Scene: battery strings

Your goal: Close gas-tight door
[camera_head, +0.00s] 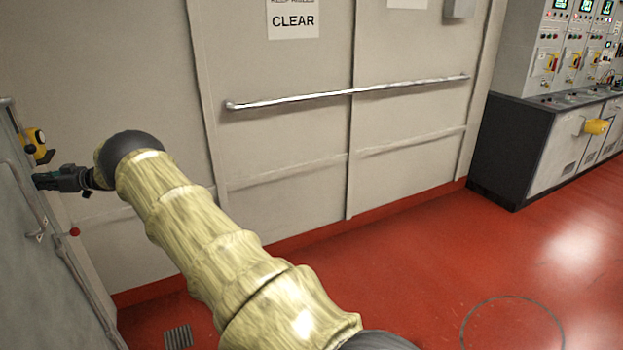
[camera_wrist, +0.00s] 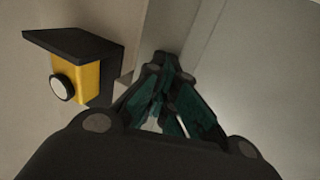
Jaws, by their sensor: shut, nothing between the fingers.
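A grey door panel, which looks like the gas-tight door (camera_head: 35,285), stands at the left edge of the head view, seen at a steep angle and cut off by the frame. It has handles or bars on its face. My gripper (camera_head: 45,181) is at the door's far upper part, at the end of my arm reaching left. Its fingers are shut and empty in the wrist view (camera_wrist: 163,75), pointing at a pale vertical edge (camera_wrist: 186,35). I cannot tell whether the fingertips touch the door.
A yellow and black box (camera_head: 36,143) is beside my gripper; a yellow unit with a dark top also shows in the wrist view (camera_wrist: 88,80). A handrail (camera_head: 350,92) runs along the pale wall. Control cabinets (camera_head: 550,135) stand at right. The red floor (camera_head: 430,250) is clear.

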